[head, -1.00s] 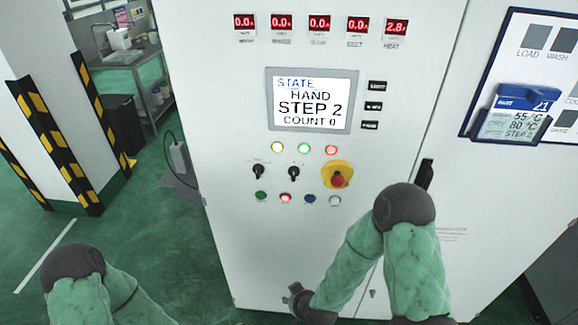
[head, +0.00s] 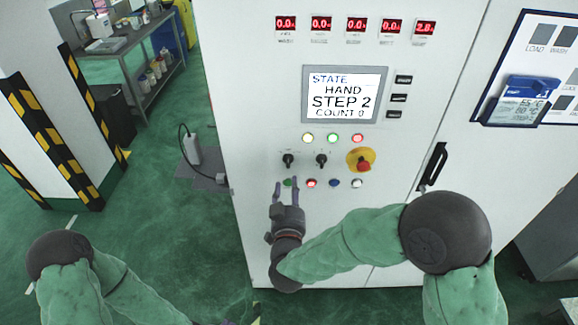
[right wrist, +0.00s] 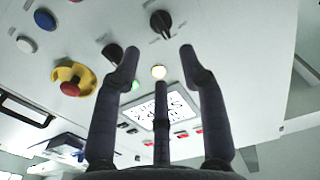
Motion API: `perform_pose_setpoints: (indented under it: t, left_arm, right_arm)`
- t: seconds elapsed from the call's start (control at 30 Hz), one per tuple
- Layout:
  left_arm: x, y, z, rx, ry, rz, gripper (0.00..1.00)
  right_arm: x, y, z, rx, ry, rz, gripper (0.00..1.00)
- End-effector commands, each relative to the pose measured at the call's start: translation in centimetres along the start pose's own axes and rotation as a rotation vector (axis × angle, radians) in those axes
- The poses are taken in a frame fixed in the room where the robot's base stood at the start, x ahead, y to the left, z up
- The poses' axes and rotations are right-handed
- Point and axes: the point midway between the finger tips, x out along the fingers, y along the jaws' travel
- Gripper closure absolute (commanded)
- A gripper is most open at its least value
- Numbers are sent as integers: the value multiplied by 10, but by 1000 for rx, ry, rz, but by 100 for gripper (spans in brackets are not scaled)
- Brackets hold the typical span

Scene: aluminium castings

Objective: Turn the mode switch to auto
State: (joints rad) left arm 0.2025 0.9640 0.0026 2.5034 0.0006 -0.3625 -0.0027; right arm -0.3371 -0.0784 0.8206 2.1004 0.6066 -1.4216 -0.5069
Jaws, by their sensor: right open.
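Two black rotary switches sit side by side on the white cabinet's panel, a left one (head: 288,160) and a right one (head: 321,160); their small labels are unreadable, so I cannot tell which is the mode switch. The screen (head: 341,95) reads STATE HAND, STEP 2, COUNT 0. My right gripper (head: 286,184) is open and empty, fingers pointing up, just below the left switch. In the right wrist view, the left switch (right wrist: 161,24) lies beyond the gap between the fingertips (right wrist: 158,52); the right switch (right wrist: 113,53) is partly behind one finger. Only a dark sliver of my left gripper may show at the bottom edge.
A red emergency button on a yellow base (head: 361,160) is right of the switches. Lamps (head: 332,138) sit above them and push buttons (head: 311,183) below. A black door handle (head: 432,167) is further right. A striped pillar (head: 40,130) stands left.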

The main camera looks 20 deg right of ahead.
Motion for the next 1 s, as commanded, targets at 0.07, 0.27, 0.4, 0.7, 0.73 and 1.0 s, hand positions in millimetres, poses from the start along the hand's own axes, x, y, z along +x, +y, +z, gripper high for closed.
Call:
perform_pose_setpoints:
  t: [0.07,0.27,0.4,0.7,0.73,1.0]
  left_arm:
    - [1,0,0,0,0,0,0]
    - [1,0,0,0,0,0,0]
    - [0,0,0,0,0,0,0]
    - [0,0,0,0,1,0,0]
    - [0,0,0,0,1,0,0]
    - [0,0,0,0,1,0,0]
  right_arm:
    - [14,1,2,-1,-2,3,57]
    - [50,1,2,0,-2,1,57]
    - [71,0,1,0,-1,0,57]
    - [90,0,1,0,-2,-2,57]
    - [91,0,1,0,-2,-2,57]
    - [91,0,1,0,-2,-2,72]
